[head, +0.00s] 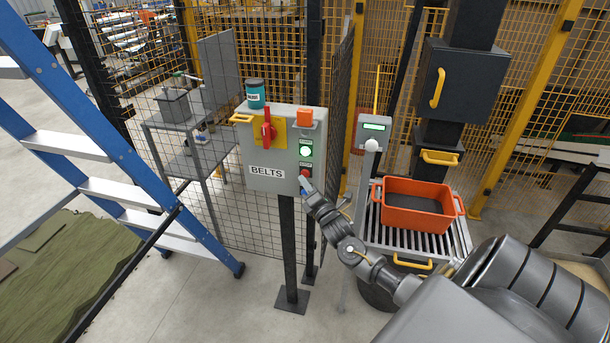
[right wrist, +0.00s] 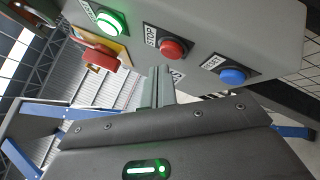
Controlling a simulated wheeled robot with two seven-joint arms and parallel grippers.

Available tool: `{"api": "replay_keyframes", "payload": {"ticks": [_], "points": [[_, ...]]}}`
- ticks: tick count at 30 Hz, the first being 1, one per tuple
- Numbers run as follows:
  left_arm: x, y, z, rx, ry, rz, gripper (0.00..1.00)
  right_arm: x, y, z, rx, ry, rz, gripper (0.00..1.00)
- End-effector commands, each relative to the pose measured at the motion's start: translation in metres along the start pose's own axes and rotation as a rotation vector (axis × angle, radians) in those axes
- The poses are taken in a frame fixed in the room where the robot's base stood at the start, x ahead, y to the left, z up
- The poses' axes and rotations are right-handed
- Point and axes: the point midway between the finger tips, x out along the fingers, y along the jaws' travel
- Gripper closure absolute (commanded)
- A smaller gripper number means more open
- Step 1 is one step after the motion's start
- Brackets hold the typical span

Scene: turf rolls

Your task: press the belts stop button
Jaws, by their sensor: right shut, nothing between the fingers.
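The grey control box (head: 262,185) marked BELTS stands on a dark post. Its red stop button (head: 305,173) sits below a lit green button (head: 305,150). In the right wrist view the red button (right wrist: 173,48) has a STOP label beside it, between the lit green button (right wrist: 108,21) and a blue button (right wrist: 232,77). My right gripper (head: 304,184) is shut and empty, its tip just below the red button in the head view. In the right wrist view the fingertips (right wrist: 160,72) point close to the red button; I cannot tell whether they touch. My left gripper is out of view.
A red rotary switch (head: 267,130) on a yellow plate is on the box, with a teal jar (head: 255,94) on top. An orange crate (head: 412,220) sits on rollers to the right. A blue ladder (head: 90,120) stands left; mesh fencing is behind.

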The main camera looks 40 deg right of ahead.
Motion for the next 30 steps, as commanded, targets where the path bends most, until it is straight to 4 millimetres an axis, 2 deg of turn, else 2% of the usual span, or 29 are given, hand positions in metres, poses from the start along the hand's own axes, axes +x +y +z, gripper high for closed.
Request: {"api": "replay_keyframes", "payload": {"ticks": [30], "points": [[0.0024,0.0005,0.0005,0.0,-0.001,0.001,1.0,0.006,-0.0038,0.0042,0.0,0.0,0.0,1.0]]}}
